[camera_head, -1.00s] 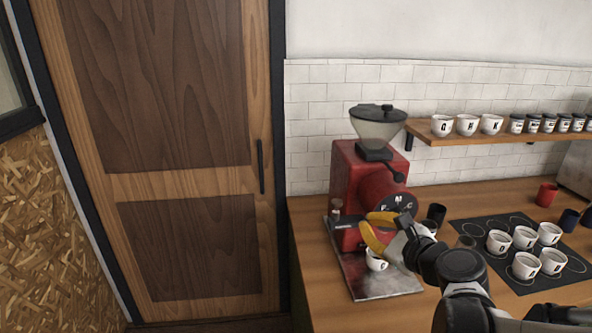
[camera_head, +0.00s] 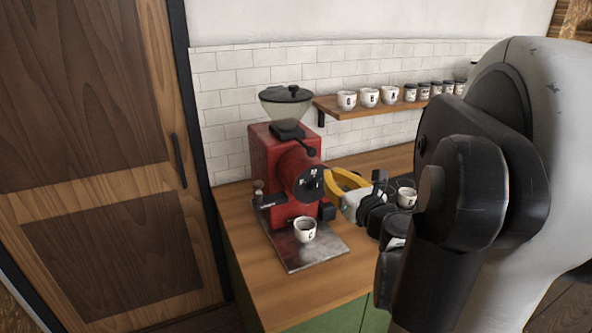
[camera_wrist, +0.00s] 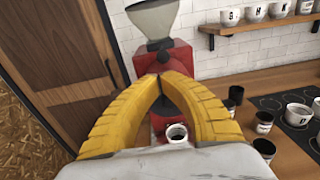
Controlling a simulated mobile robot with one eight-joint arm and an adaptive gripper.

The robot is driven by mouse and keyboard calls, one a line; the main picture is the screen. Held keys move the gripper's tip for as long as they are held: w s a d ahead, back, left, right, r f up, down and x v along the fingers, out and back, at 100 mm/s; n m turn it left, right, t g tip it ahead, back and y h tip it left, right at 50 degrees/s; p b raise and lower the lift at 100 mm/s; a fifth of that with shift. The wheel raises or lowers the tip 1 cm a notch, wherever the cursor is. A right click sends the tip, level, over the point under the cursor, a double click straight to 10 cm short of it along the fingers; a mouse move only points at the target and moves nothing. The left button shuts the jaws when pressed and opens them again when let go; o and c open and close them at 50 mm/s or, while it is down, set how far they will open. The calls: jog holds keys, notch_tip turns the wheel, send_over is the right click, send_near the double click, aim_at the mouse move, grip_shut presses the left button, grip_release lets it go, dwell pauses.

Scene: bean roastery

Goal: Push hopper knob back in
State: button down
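The red grinder (camera_head: 265,150) stands on the counter with a smoky hopper (camera_head: 287,107) under a black lid. The hopper knob (camera_head: 311,152) is a small dark knob on a short stem below the hopper, at the grinder's right side. My gripper (camera_head: 328,178) has yellow fingers beside the grinder's round black dial (camera_head: 309,183), lower than the knob. In the wrist view, the fingertips (camera_wrist: 161,76) meet in front of the grinder, with nothing seen held. I cannot tell whether they touch the grinder. The hopper (camera_wrist: 154,20) shows above them.
A white cup (camera_head: 304,229) stands on the grinder's metal tray (camera_head: 312,252). Cups and jars line the wooden shelf (camera_head: 345,108). More cups stand on the counter to the right, partly hidden by my arm. A wooden door (camera_head: 90,130) is at the left.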

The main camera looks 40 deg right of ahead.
aim_at(309, 155)
jog(key=b+x, duration=0.1)
jog(key=x, duration=1)
jog(key=shift+w+b, duration=0.1)
jog(key=shift+b, duration=0.25)
jog(key=x, duration=0.4)
jog(key=shift+w, duration=0.15)
jog(key=shift+a, duration=0.1)
